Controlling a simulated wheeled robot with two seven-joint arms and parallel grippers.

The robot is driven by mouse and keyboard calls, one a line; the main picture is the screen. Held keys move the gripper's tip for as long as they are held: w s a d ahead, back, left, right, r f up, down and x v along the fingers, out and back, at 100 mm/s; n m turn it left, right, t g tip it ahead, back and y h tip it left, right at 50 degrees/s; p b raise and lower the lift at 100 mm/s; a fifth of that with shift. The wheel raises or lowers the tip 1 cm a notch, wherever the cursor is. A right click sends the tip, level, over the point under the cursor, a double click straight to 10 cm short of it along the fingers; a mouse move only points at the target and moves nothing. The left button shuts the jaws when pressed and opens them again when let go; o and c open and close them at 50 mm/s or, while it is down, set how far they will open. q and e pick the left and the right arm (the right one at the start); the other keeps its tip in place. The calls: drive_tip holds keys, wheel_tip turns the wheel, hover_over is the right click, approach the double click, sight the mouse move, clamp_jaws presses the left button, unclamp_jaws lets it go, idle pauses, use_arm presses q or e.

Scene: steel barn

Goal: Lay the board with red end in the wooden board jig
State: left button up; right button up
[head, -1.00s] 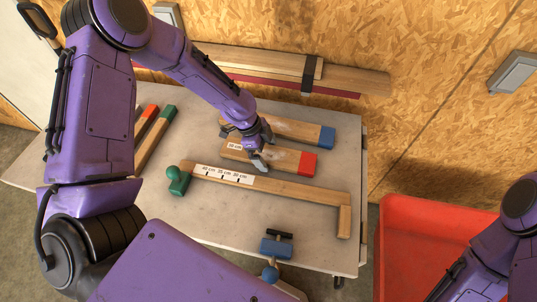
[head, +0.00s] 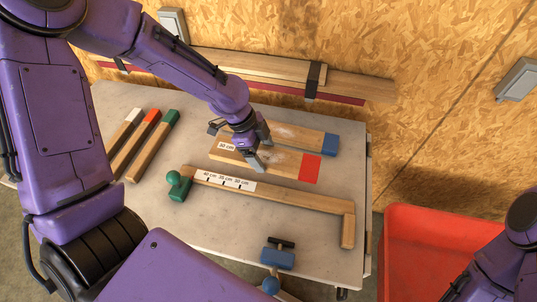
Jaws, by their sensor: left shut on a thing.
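The board with red end (head: 285,161) is a pale wooden board with a red right end and a "30 cm" label near its left end. It lies, or is held just above, the grey table behind the jig. My left gripper (head: 258,150) is shut on it near its middle, one finger in front and one behind. The wooden board jig (head: 290,197) is a long rail with a length scale at its left and a short stop block at its right end. A green clamp (head: 178,186) stands at the jig's left end. My right gripper is out of view.
A blue-ended board (head: 312,141) lies just behind the red-ended one. Several boards with white, orange-red and green ends (head: 148,142) lie at the left. A blue clamp (head: 277,257) is at the front edge. A red bin (head: 425,215) stands to the right.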

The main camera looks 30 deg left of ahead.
use_arm(q)
drive_tip(key=s+r+p, duration=0.3)
drive_tip(key=s+r, duration=0.1)
drive_tip(key=s, duration=0.5)
drive_tip(key=shift+s+d+r, duration=0.35)
drive_tip(key=shift+r, duration=0.05)
